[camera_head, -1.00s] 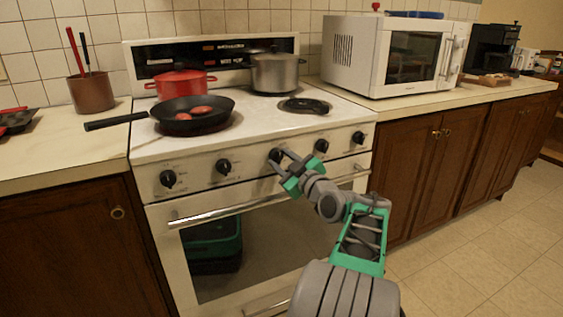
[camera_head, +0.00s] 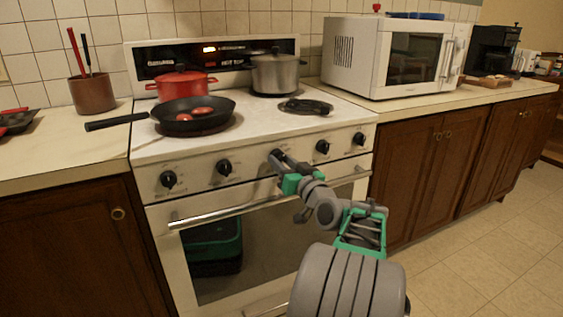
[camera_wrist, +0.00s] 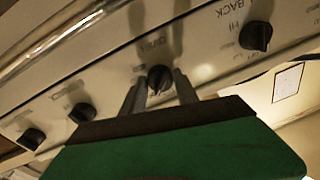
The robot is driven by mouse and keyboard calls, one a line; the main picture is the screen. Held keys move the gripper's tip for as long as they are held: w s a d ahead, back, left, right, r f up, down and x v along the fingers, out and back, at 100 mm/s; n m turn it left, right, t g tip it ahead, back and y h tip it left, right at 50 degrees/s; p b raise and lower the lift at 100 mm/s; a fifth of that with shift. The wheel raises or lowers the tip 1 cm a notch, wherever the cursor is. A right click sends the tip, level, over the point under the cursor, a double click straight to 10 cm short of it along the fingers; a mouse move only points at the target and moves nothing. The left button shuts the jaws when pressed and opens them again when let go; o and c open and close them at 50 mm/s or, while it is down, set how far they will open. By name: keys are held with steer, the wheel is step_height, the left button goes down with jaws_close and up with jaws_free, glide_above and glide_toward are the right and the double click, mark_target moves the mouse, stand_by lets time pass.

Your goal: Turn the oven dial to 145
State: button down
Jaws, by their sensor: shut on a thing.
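The white oven (camera_head: 252,247) stands in the middle of the head view, with a row of black dials along its front panel. The oven dial (camera_wrist: 159,78) is the middle one, under an "OVEN" label in the wrist view. My gripper (camera_head: 275,156) is at this dial from the front, and its two grey fingers (camera_wrist: 158,92) sit on either side of it. The fingers are shut on the dial. In the head view the fingers mostly hide the dial. The number it points to cannot be read.
Neighbouring dials (camera_head: 224,167) and (camera_head: 322,147) flank my gripper closely. The oven door handle (camera_head: 245,209) runs below it. A black pan (camera_head: 222,106), a red pot (camera_head: 181,84) and a grey pot (camera_head: 275,73) stand on the stovetop. The floor at right is clear.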

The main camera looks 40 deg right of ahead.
steer(key=shift+a+m, duration=0.1)
steer(key=shift+m, duration=0.4)
steer(key=c, duration=0.9)
jaws_free()
steer(key=shift+w, duration=0.1)
steer(key=p+v, duration=0.1)
steer(key=v, duration=0.7)
steer(key=shift+w, duration=0.1)
